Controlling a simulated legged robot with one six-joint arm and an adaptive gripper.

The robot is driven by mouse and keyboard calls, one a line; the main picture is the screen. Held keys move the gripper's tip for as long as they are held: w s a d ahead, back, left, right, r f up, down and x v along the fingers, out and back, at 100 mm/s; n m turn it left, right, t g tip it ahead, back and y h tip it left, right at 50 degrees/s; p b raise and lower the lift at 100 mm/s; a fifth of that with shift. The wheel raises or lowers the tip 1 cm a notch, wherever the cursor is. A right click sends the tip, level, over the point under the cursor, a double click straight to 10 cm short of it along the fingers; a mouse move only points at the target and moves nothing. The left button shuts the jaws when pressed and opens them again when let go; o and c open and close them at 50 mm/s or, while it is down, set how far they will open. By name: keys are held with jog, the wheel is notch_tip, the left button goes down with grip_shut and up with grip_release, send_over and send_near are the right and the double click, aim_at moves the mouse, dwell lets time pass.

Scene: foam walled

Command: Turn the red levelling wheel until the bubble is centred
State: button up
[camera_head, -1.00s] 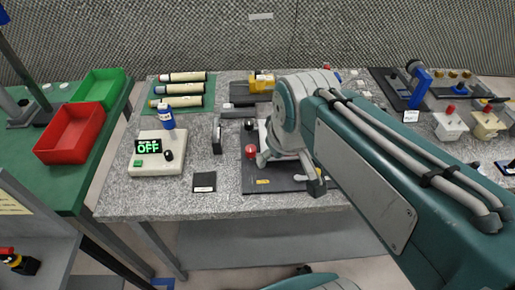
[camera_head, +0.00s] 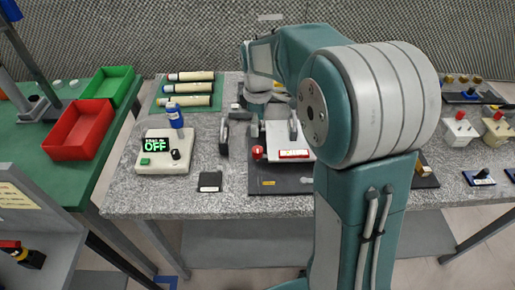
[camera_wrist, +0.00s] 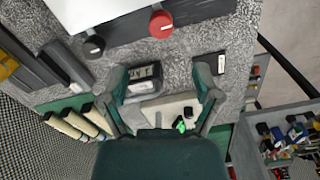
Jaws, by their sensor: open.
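The red levelling wheel (camera_head: 257,152) stands at the left front of a white plate (camera_head: 276,136) on a dark base. In the wrist view the red wheel (camera_wrist: 161,24) is at the top, beyond my fingertips, with a black wheel (camera_wrist: 93,46) to its left. My gripper (camera_head: 258,128) is above this fixture. In the wrist view my gripper (camera_wrist: 162,78) is open, with no contact on the red wheel visible. A red-and-white strip (camera_head: 293,154) lies along the plate's front edge. I cannot make out a bubble.
A white box (camera_head: 160,163) with a green "OFF" display stands to the left, with a blue bottle (camera_head: 175,115) behind it. A small black pad (camera_head: 210,182) lies at the front edge. My arm hides the table's right-middle part.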

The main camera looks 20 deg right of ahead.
aim_at(258, 149)
notch_tip(258, 149, down, 10)
jog(key=shift+f, duration=0.25)
grip_shut()
